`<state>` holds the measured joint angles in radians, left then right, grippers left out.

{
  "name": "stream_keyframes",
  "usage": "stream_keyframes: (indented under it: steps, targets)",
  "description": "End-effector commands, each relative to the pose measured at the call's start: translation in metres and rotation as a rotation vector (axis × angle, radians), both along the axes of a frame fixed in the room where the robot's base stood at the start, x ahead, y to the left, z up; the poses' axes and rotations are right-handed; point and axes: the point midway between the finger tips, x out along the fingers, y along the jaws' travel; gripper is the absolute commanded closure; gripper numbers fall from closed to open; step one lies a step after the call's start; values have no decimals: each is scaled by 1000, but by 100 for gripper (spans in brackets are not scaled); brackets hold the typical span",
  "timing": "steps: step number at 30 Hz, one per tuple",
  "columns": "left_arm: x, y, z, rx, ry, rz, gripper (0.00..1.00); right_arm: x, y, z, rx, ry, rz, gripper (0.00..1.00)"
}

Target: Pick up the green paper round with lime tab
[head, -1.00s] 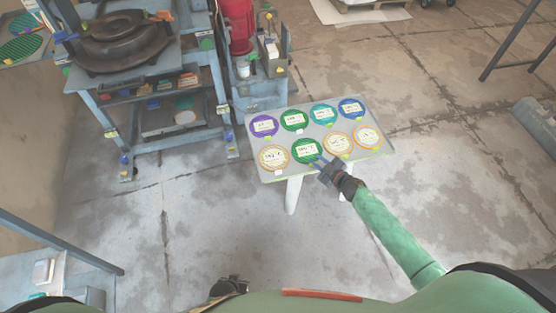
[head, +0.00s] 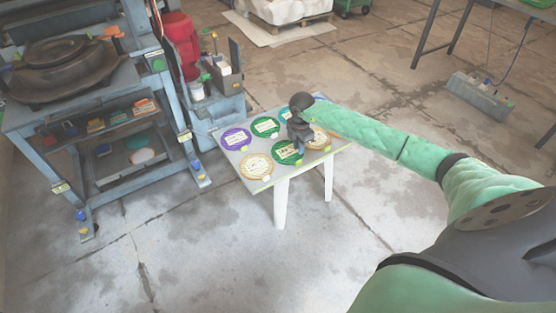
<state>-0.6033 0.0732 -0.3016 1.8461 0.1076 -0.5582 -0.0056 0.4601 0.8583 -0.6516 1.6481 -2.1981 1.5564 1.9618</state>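Two green paper rounds lie on the small white table (head: 262,183). The front green round (head: 284,154) has a small lime-looking tab at its near right edge. The other green round (head: 264,126) is behind it in the back row; its tab colour is hard to tell. My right gripper (head: 298,153) points down at the right side of the front green round and covers part of it. The fingers are small and dark, so I cannot tell whether they are open, touching or holding the round. My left gripper is not in view.
A purple round (head: 235,139) and a cream round (head: 256,167) lie to the left. A teal round (head: 286,113) and an orange-rimmed round (head: 318,138) are partly hidden by my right arm. A blue press frame (head: 165,120) stands left of the table.

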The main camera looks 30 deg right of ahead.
Motion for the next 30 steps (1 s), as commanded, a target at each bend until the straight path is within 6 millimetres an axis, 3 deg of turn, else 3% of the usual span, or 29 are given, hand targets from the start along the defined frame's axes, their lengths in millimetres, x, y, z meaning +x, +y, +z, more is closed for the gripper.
stream_keyframes:
  steps: [14,22,30]
  targets:
    - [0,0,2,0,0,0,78,0,-3,-37,-4,2,-2,81]
    - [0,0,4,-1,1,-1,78,0,-6,-72,-2,2,-3,81]
    - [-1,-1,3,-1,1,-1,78,0,-6,-76,-3,1,-1,81]
